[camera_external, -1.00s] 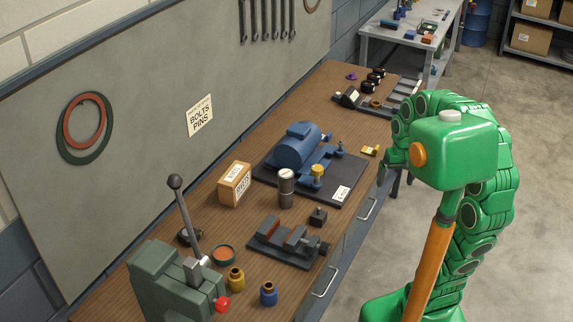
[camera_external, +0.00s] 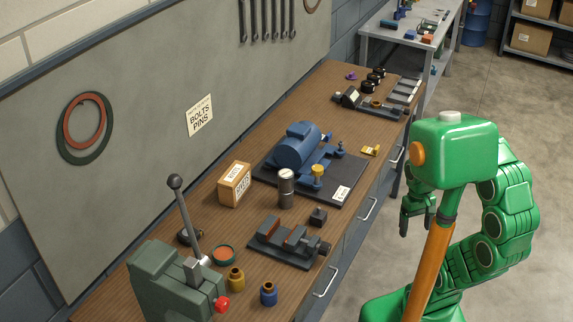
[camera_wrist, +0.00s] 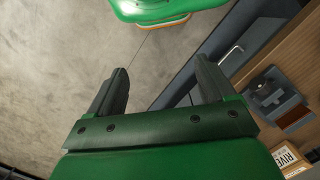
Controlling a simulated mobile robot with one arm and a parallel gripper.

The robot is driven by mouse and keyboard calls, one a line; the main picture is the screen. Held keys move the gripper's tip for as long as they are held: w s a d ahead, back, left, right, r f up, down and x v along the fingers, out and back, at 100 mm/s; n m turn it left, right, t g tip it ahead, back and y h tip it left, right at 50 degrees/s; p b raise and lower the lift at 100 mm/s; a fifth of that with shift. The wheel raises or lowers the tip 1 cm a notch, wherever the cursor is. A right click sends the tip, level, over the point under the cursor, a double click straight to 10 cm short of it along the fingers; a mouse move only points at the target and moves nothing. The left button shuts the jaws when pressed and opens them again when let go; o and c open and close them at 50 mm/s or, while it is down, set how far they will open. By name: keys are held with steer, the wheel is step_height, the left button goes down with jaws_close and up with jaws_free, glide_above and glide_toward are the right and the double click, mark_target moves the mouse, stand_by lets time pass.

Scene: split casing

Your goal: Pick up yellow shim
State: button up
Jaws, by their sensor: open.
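The yellow shim (camera_external: 371,150) is a small yellow piece lying on the wooden bench near its front edge, just right of the dark base plate. My gripper (camera_external: 417,222) hangs over the floor in front of the bench, pointing down, apart from the shim and to its lower right in the picture. The shim is not seen in the wrist view.
The dark base plate (camera_external: 265,172) carries a blue motor (camera_external: 297,146). A small vise (camera_external: 285,240), also in the wrist view (camera_wrist: 274,96), and a rivets box (camera_external: 234,184) stand on the bench (camera_external: 330,95). Drawer handles stick out in front. The floor (camera_wrist: 60,60) is clear.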

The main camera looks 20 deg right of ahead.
steer(key=w+a+r+m+y, duration=0.1)
steer(key=w+a+m+y, duration=0.2)
steer(key=w, duration=0.6)
steer(key=w+a+r+m+t+y, duration=0.1)
steer(key=w+a+m+y, duration=0.15)
steer(key=w, duration=0.75)
steer(key=w+a+r+m+y, duration=0.1)
steer(key=w+a+m+y, duration=0.2)
steer(key=w, duration=0.6)
steer(key=w+d+f+m+t+y, duration=0.2)
steer(key=w+m, duration=0.1)
steer(key=w, duration=0.7)
steer(key=w+d+f+m+t, duration=0.2)
steer(key=w+d+m, duration=0.2)
steer(key=w+d, duration=0.3)
steer(key=m+t+h, duration=0.1)
steer(key=m+t, duration=0.5)
steer(key=m, duration=0.6)
glide_toward(377, 147)
steer(key=shift+n, duration=0.25)
steer(key=shift+f+x, duration=0.2)
steer(key=shift+x, duration=2.4)
steer(key=shift+f+x, duration=0.15)
steer(key=shift+x, duration=2.5)
steer(key=shift+s+d, duration=0.1)
steer(key=shift+s, duration=0.05)
steer(key=c, duration=1.1)
